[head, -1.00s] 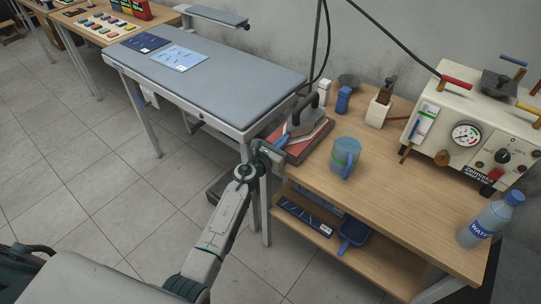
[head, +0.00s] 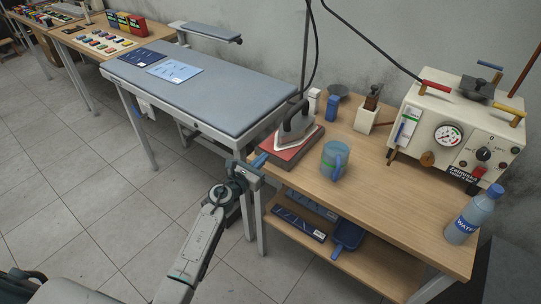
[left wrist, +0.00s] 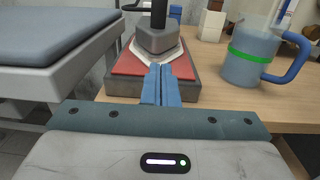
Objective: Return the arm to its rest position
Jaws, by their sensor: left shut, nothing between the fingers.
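My left arm comes up from the bottom of the head view. Its gripper (head: 257,161) is at the left front edge of the wooden table, beside the iron's red rest. In the left wrist view the two blue fingers (left wrist: 161,85) are pressed together with nothing between them. They point toward the iron (left wrist: 157,38) on its red and grey rest (left wrist: 124,64), apparently short of it. In the head view the iron (head: 295,130) sits on the rest. My right gripper is not in view.
A blue mug (head: 334,160) with a green band stands right of the iron. A water bottle (head: 476,215) and a cream gauge machine (head: 459,128) are farther right. A padded ironing table (head: 215,90) stands left. The floor (head: 90,200) left of my arm is clear.

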